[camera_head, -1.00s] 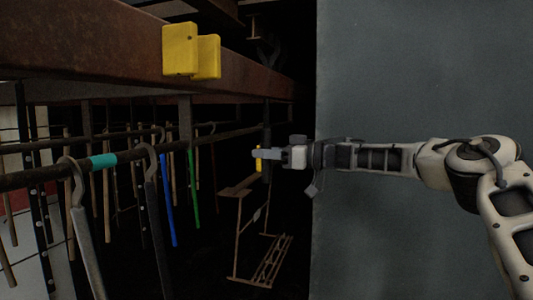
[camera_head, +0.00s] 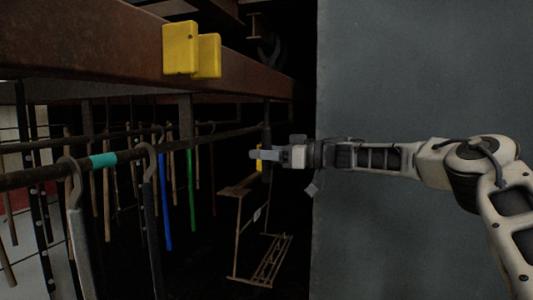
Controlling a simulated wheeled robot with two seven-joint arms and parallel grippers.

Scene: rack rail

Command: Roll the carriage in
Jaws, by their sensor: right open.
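The carriage appears to be the brown hanging frame (camera_head: 238,240) in the lower middle, with a ladder-like lower part (camera_head: 268,262); which part it hangs from is hard to see in the dark. A dark round rail (camera_head: 45,175) with a teal band (camera_head: 103,160) runs from the left edge back into the rack. My right gripper (camera_head: 256,155) reaches in from the right and is open above the frame, beside a dark upright and a small yellow piece (camera_head: 259,164). I cannot tell whether it touches either. My left gripper is not in view.
A rusty beam (camera_head: 110,55) with yellow blocks (camera_head: 180,48) crosses above. Several hooked bars hang at left, with a blue rod (camera_head: 165,205) and a green rod (camera_head: 192,190) behind. A grey wall panel (camera_head: 420,80) stands at right, behind my arm.

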